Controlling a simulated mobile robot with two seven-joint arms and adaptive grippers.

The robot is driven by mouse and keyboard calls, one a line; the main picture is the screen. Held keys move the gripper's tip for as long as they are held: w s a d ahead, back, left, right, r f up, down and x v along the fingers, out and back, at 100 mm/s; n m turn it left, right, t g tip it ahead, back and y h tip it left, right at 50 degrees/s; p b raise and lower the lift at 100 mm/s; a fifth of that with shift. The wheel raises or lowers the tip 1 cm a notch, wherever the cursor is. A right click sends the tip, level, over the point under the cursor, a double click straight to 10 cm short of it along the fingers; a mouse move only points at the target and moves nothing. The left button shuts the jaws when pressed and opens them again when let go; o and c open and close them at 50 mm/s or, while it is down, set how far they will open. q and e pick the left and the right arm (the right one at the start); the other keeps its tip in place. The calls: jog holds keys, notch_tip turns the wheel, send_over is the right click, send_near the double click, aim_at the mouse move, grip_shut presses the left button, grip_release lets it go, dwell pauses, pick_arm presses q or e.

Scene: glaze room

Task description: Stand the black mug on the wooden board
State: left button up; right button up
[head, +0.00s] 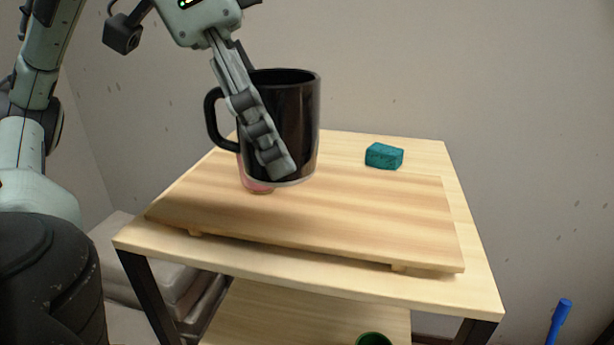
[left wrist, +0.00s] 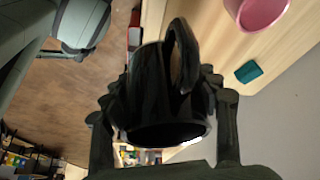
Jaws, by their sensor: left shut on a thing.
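The black mug (head: 297,120) is upright in the head view, its handle to the left. My left gripper (head: 272,165) is shut on it, with one finger across its near side. In the left wrist view the mug (left wrist: 150,92) sits between both fingers (left wrist: 165,105). The wooden board (head: 370,220) lies on the table on low feet. The mug shows in front of the board's left-middle part and appears held above it; the gap under it is hard to judge. My right gripper is not in view.
A pink cup (head: 258,187) stands on the board, mostly hidden behind the mug; it also shows in the left wrist view (left wrist: 262,10). A teal block (head: 384,155) lies behind the board. The board's right half is clear. A green thing (head: 373,339) is on the lower shelf.

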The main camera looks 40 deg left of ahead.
pick_arm(q)
jog(key=shift+w+a, duration=0.2)
jog(key=shift+w, duration=0.05)
jog(key=shift+w+f, duration=0.1)
jog(key=shift+w, duration=0.2)
jog(key=w+d+f, duration=0.1)
jog(key=w+f, duration=0.3)
jog(key=w, duration=0.3)
send_over(346, 212)
notch_tip(346, 212, down, 3)
jog(key=shift+d+r, duration=0.1)
jog(key=shift+f+b, duration=0.3)
jog(key=shift+f, duration=0.05)
notch_tip(346, 212, down, 3)
jog(key=shift+b, duration=0.45)
jog(key=shift+f, duration=0.1)
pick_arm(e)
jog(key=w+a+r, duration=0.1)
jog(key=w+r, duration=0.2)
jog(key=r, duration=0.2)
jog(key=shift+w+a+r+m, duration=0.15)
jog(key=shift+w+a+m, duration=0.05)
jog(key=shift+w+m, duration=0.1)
